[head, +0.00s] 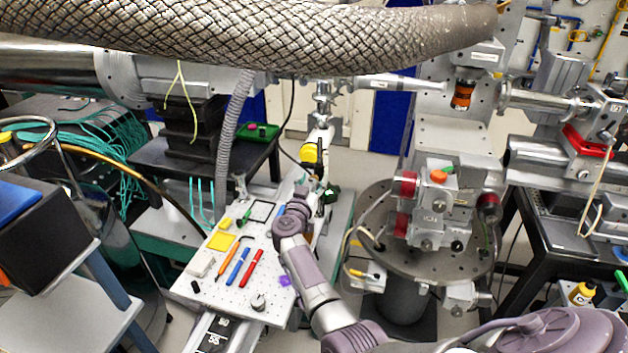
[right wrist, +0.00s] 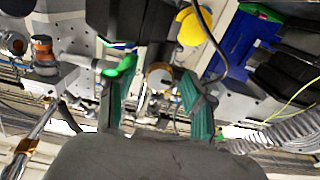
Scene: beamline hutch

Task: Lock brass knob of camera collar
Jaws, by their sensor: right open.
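My right arm comes in from the bottom right in the head view, and its gripper (head: 320,185) is over the far end of the white perforated board. In the right wrist view the two green-padded fingers of this gripper (right wrist: 153,100) stand apart. A round brass-coloured part (right wrist: 159,75) shows between and beyond them. It may be the brass knob, but I cannot tell whether it is locked or how far off it is. No contact is visible. In the head view I cannot make out the knob or collar near the gripper. My left gripper is out of view.
The white board (head: 205,268) holds a yellow pad (head: 221,241), a blue marker (head: 238,267) and a red marker (head: 252,268). A yellow part (head: 308,153) is close to the gripper. A braided hose (head: 250,38) crosses above. A round perforated stage (head: 400,262) stands right.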

